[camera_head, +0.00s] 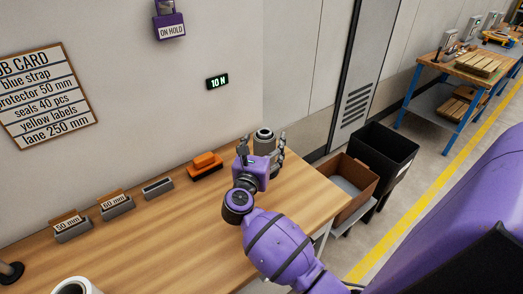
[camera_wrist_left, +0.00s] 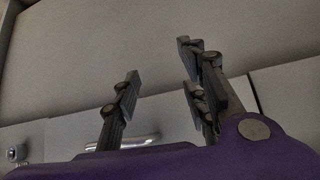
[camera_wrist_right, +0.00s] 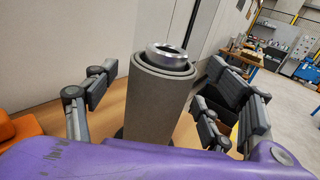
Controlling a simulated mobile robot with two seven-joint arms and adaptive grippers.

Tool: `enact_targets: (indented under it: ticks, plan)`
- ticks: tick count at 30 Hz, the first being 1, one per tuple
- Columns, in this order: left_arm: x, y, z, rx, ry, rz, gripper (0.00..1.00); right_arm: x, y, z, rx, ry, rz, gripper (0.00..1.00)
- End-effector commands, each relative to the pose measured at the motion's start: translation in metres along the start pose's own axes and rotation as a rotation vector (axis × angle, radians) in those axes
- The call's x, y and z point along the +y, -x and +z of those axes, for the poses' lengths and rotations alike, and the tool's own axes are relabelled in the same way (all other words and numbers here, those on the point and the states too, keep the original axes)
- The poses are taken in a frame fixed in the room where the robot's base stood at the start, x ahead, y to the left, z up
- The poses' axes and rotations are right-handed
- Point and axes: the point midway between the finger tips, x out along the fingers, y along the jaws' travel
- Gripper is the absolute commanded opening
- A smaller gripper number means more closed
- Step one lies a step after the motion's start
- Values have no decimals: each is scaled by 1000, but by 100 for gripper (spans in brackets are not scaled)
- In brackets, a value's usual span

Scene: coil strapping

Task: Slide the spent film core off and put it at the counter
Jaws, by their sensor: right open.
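A grey-brown cylinder (camera_wrist_right: 160,100), which looks like the film core, stands upright at the far right of the counter (camera_head: 185,217). In the head view the core's top (camera_head: 264,134) shows behind my right gripper (camera_head: 263,147). My right gripper is open, with fingers on both sides of the core; in the right wrist view gaps show beside it. My left gripper (camera_wrist_left: 160,88) is open and empty in its wrist view, near grey panels and a metal handle. It is outside the head view.
An orange block (camera_head: 205,164) and small labelled holders (camera_head: 118,205) line the wall side. A white roll (camera_head: 75,287) stands at the near left. A brown bin (camera_head: 345,187) and a black bin (camera_head: 386,150) are beyond the counter's right end. The counter's middle is clear.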

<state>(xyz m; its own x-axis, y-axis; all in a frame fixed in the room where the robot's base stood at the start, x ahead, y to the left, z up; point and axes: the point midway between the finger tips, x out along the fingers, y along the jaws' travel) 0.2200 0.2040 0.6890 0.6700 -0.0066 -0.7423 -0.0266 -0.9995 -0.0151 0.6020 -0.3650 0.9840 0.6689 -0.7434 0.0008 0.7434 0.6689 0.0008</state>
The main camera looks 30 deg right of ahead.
Motion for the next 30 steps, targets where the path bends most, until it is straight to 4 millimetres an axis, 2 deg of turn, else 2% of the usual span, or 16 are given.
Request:
enact_targets:
  ticks: [4,13,24,25,30]
  plan:
    - [4,0,0,-1,1,7,40,0,-11,0,0,1,0,76]
    - [4,1,6,-13,2,6,40,0,-13,-1,2,1,0,76]
    - [2,2,2,-5,2,3,40,0,-13,-1,2,1,0,29]
    - [2,2,2,-4,2,3,40,0,-13,-1,1,1,0,51]
    - [2,2,0,0,2,3,40,0,-13,-1,1,1,0,29]
